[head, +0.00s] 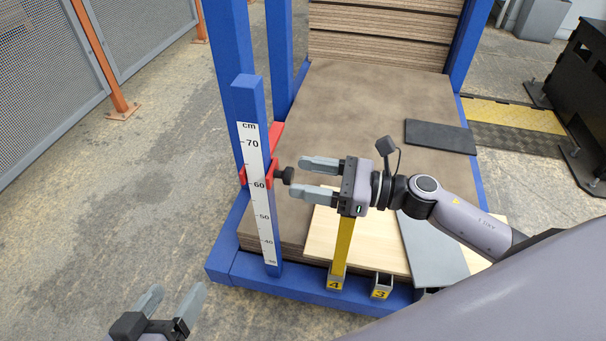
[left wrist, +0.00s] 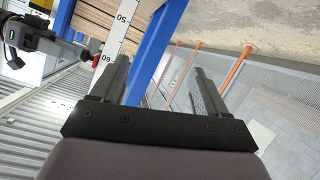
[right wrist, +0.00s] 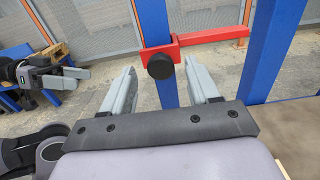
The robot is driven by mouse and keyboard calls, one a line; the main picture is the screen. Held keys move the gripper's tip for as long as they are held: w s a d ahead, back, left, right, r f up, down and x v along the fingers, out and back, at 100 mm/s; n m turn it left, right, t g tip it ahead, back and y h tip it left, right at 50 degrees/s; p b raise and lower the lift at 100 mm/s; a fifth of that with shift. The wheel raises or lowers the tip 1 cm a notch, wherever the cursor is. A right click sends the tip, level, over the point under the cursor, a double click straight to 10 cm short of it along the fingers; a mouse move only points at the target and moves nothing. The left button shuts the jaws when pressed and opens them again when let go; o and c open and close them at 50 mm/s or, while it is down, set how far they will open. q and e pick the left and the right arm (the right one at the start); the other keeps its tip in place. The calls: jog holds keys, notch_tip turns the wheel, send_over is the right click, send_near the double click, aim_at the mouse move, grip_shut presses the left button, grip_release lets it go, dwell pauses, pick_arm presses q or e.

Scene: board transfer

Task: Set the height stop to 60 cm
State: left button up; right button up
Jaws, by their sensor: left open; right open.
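The height stop is a red clamp (head: 271,171) around the blue scale post (head: 245,95), with a round black knob (head: 286,176). The white cm scale (head: 262,215) runs down the post; in the head view the clamp's lower edge appears near the 60 label. My right gripper (head: 298,177) is open and empty, its fingertips just right of the knob. In the right wrist view the knob (right wrist: 159,66) appears between the fingertips, apparently beyond them. My left gripper (head: 179,291) is open and empty, low at the left, away from the post.
A red arm (right wrist: 215,37) extends from the clamp. Behind the post is a blue rack with a brown board stack (head: 350,90). A light board (head: 320,235), dark grey pieces (head: 440,135) and a yellow post marked 4 (head: 342,245) are near my right arm. Floor at left is clear.

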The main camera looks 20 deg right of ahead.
jog(key=v, duration=0.5)
jog(key=shift+s+d, duration=0.2)
jog(key=shift+d, duration=0.05)
